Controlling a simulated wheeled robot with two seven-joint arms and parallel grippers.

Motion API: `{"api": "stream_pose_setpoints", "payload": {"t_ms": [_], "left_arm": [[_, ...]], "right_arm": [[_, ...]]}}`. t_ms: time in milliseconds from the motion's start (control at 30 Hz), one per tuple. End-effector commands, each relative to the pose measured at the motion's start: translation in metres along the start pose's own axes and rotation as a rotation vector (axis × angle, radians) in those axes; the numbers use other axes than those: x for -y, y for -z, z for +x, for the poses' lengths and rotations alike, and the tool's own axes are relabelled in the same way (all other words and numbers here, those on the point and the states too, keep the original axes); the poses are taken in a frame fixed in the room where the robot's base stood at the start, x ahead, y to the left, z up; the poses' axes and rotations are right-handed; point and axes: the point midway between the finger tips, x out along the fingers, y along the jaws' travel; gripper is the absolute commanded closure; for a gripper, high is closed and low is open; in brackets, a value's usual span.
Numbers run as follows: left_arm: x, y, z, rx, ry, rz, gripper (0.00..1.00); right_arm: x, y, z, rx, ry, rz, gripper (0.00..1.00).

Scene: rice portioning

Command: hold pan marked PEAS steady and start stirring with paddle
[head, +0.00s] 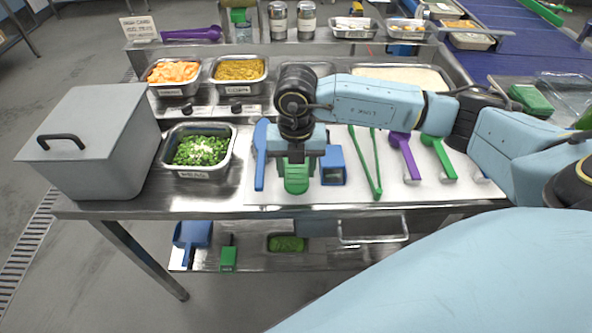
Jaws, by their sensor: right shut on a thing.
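The pan marked PEAS (196,174) is a steel pan of green peas with some white bits on top. It stands on the steel table, left of centre. My right gripper (296,163) is to the right of the pan and apart from it, pointing down over the white mat. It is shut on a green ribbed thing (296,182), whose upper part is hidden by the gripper. I cannot tell whether this is the paddle. A blue flat-bladed tool (260,153) lies just left of the gripper. My left gripper is not in view.
A grey lidded box (92,140) stands close left of the pan. Pans of orange (172,87) and yellow food (239,84) are behind it. Green tongs (365,162), a purple scoop (405,155) and a blue box-shaped thing (332,166) lie on the white mat (465,191).

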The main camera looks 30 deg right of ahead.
Motion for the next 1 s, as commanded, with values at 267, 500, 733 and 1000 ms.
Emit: {"api": "stream_pose_setpoints", "payload": {"t_ms": [267,500,733,1000], "left_arm": [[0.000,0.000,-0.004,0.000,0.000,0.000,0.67],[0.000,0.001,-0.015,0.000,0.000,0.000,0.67],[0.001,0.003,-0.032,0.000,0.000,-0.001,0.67],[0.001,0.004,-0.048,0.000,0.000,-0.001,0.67]], "right_arm": [[-0.001,-0.001,-0.055,0.003,-0.003,0.000,0.73],[-0.001,0.000,-0.084,0.001,-0.002,-0.001,0.73],[0.000,0.000,-0.108,0.001,-0.001,-0.001,0.73],[0.000,0.000,-0.130,0.000,-0.001,-0.001,0.73]]}}
